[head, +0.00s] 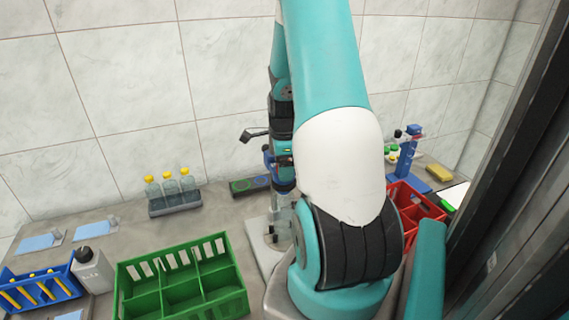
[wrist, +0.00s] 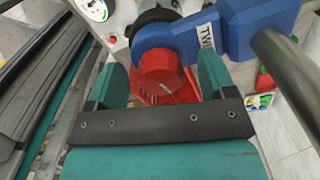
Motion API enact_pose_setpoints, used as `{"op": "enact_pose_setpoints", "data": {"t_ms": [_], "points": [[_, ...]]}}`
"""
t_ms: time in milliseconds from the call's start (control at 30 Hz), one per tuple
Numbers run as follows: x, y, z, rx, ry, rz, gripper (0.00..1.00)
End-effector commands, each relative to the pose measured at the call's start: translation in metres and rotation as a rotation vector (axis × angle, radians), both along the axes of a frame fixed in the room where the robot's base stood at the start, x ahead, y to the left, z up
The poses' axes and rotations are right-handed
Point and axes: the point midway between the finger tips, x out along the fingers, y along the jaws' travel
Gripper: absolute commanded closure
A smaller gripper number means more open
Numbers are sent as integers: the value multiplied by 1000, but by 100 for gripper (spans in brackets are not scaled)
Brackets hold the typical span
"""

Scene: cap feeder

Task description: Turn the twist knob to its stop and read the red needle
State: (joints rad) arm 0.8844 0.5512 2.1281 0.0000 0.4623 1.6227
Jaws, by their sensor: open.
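In the wrist view, a red knob (wrist: 160,72) sits at the end of a blue arm-shaped part (wrist: 215,32) with a label partly reading "TWI". My gripper (wrist: 162,78) is open, with one teal finger on each side of the knob. A gap shows on the left; whether the right finger touches the knob is unclear. A white dial (wrist: 96,9) with green and red marks is cut off by the top edge, so its needle cannot be read. In the head view, my arm hides most of the gripper and the knob.
A green crate (head: 205,296) stands front left, with a bottle rack (head: 174,205) behind it. A white bottle (head: 92,270) and a blue tray (head: 38,303) are further left. A red crate (head: 425,209) stands right of my arm. A grey bar (wrist: 285,60) runs close on the right.

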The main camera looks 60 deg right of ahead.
Motion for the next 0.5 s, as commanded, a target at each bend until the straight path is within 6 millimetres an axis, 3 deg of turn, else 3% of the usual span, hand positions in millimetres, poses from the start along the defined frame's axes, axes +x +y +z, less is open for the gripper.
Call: {"op": "enact_pose_setpoints", "data": {"t_ms": [500], "points": [[0, 0, 39, 0, 0, 0, 23]]}}
